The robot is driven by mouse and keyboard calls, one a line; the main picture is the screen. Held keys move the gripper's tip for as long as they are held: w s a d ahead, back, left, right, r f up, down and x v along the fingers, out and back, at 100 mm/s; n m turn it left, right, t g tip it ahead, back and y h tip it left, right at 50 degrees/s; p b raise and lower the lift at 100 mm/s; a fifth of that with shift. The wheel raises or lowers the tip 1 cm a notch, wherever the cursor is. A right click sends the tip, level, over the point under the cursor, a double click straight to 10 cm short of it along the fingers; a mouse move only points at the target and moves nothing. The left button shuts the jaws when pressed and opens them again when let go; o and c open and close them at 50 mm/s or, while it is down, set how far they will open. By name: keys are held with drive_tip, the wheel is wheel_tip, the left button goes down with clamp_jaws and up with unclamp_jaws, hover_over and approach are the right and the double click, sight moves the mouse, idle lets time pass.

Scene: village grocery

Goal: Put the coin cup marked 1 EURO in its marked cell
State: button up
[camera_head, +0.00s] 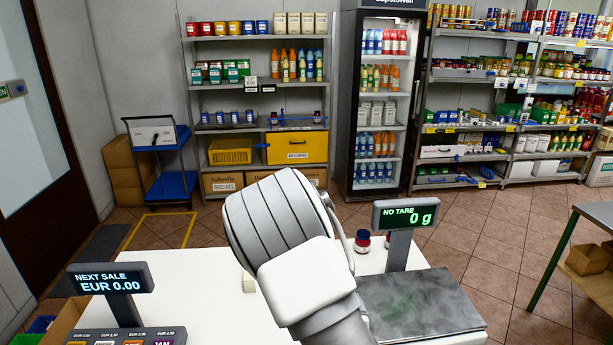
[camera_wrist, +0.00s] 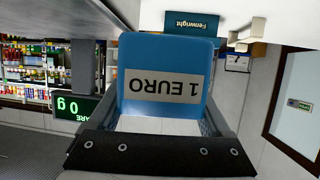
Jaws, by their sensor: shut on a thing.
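The coin cup (camera_wrist: 165,52) is blue, and its white label reads 1 EURO, upside down in the wrist view. My gripper (camera_wrist: 162,112) is shut on the cup, with a finger at each side of it. In the head view my own arm covers the middle of the white counter (camera_head: 190,275) and hides the gripper and the cup. No marked cell can be made out in either view.
The scale display (camera_head: 405,214) reads 0 g and stands behind the grey weighing plate (camera_head: 425,305) on the right. A NEXT SALE display (camera_head: 110,278) stands at the left. The counter's left part looks clear.

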drive_tip(key=w+d+r, duration=0.1)
drive_tip(key=d, duration=0.5)
drive_tip(key=shift+w+r+b, duration=0.3)
drive_tip(key=shift+r, duration=0.1)
